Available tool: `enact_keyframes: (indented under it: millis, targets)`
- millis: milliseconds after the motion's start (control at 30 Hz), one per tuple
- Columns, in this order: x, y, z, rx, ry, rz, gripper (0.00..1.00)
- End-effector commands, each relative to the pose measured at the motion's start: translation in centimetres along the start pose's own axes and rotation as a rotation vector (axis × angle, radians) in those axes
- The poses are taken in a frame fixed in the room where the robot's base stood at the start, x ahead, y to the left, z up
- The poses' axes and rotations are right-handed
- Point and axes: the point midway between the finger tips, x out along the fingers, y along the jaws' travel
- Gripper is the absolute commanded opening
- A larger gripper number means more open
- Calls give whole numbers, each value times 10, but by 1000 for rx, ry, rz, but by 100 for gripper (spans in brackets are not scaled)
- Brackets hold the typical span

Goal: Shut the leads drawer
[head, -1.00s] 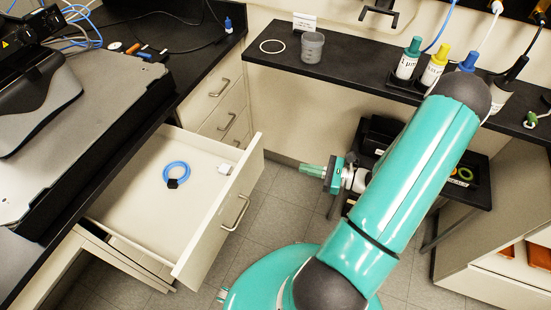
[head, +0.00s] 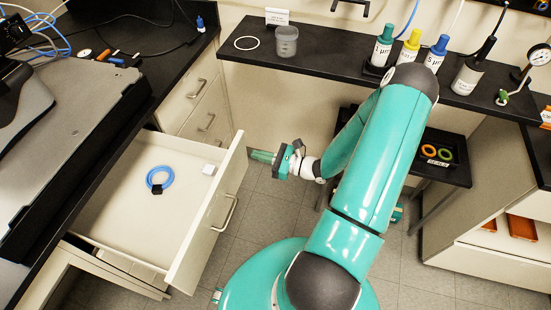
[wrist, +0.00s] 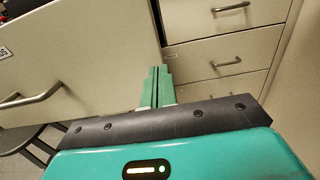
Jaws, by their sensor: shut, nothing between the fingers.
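The leads drawer (head: 118,215) stands pulled out from under the bench at the left of the head view. My gripper (head: 262,156) is shut and empty, just right of the panel's far end. In the wrist view its fingertips (wrist: 157,72) point at the panel's edge; I cannot tell if they touch.
Closed drawers with handles (head: 205,121) stand beyond the open one. A black shelf (head: 330,52) with a grey cup (head: 286,41) and several bottles runs along the back. A black side table (head: 455,172) stands at the right. Tiled floor lies open around my base.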

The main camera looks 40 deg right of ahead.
Motion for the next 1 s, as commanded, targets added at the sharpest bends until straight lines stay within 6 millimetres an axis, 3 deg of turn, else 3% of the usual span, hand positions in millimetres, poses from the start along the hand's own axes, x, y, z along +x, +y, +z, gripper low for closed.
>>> enact_keyframes:
  millis: [200, 667, 867, 1000]
  targets:
    - [16, 0, 0, 0, 0, -2, 0]
    - [19, 0, 0, 0, 0, -2, 0]
    - [40, 1, 0, 0, 0, 0, 0]
    - [67, 1, 0, -1, 0, 3, 0]
